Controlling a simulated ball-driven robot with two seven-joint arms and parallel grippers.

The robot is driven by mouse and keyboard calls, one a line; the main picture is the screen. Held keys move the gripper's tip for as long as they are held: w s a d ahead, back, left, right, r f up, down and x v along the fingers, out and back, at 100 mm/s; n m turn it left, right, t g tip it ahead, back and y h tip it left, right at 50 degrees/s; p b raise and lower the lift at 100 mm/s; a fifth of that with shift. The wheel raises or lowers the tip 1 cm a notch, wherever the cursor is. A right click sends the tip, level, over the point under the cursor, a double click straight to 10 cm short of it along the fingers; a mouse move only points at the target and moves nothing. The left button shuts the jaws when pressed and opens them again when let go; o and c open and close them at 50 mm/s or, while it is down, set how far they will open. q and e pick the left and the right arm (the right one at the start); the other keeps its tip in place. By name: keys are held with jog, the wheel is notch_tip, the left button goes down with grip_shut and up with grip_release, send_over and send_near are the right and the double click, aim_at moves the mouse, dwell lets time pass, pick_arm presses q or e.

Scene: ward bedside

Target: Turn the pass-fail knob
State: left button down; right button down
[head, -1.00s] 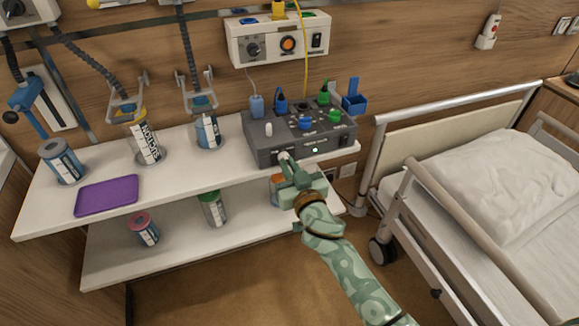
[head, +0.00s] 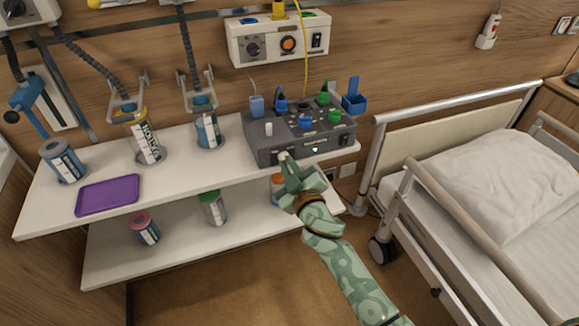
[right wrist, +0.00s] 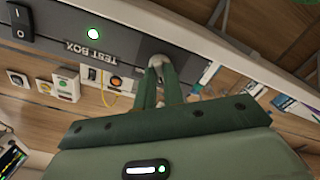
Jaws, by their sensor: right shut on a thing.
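The grey test box (head: 262,142) stands on the upper white shelf in the head view. It carries blue and green plugs and a white lever on top. The small pale knob (head: 283,156) is on its front face, at the left. My right gripper (head: 286,163) reaches it from the front and is shut on it. My left gripper is not in view.
A purple tray (head: 108,195) and several canisters stand on the shelves to the left. A wall panel (head: 279,40) with an orange button hangs above the box. A bed with a metal rail (head: 380,180) stands close on the right.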

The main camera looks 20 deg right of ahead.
jog(key=shift+n, duration=1)
jog(key=c, duration=1.5)
grip_release()
